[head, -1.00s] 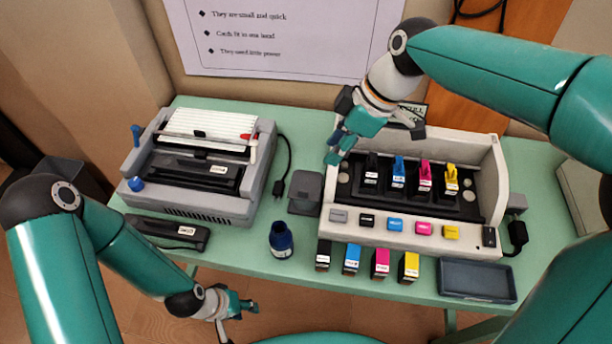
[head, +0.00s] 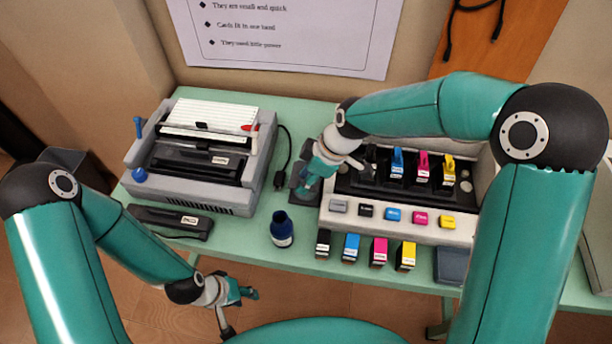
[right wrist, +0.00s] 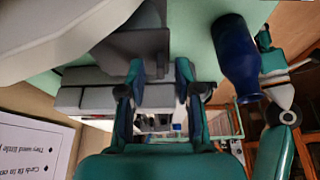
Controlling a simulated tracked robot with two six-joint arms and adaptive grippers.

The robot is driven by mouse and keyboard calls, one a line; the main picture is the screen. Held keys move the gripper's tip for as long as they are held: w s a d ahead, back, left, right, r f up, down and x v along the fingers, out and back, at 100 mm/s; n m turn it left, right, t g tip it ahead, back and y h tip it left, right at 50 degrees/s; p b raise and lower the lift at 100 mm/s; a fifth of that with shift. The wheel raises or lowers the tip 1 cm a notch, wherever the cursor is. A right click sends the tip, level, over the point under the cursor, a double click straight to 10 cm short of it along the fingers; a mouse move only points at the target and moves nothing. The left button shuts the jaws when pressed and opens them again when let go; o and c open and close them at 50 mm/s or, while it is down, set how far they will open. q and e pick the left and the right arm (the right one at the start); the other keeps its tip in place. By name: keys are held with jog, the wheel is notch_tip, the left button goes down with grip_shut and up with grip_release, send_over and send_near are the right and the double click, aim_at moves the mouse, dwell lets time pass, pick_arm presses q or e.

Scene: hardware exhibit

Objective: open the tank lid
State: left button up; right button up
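A small grey hinged panel, which looks like the tank lid (head: 311,200), is at the left end of the white ink printer (head: 350,222). My right gripper (head: 306,188) is over it and hides most of it. In the right wrist view the grey panel (right wrist: 130,44) is just past the fingertips, and the two fingers of my right gripper (right wrist: 162,72) are apart with nothing clearly between them. Whether a finger touches the panel is unclear. My left gripper (head: 246,294) hangs low in front of the table; its fingers are too small to judge.
A dark blue bottle (head: 282,230) stands just in front of the panel, also close in the right wrist view (right wrist: 236,60). Several ink cartridges (head: 379,252) line the table's front. A grey binding machine (head: 200,160) stands left, with a black cable (head: 284,150) between.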

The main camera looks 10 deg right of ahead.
jog(key=shift+a+f, duration=0.1)
jog(key=shift+f, duration=0.1)
grip_shut()
jog(key=shift+w+r, duration=0.1)
jog(key=shift+r, duration=0.05)
dwell(0.3)
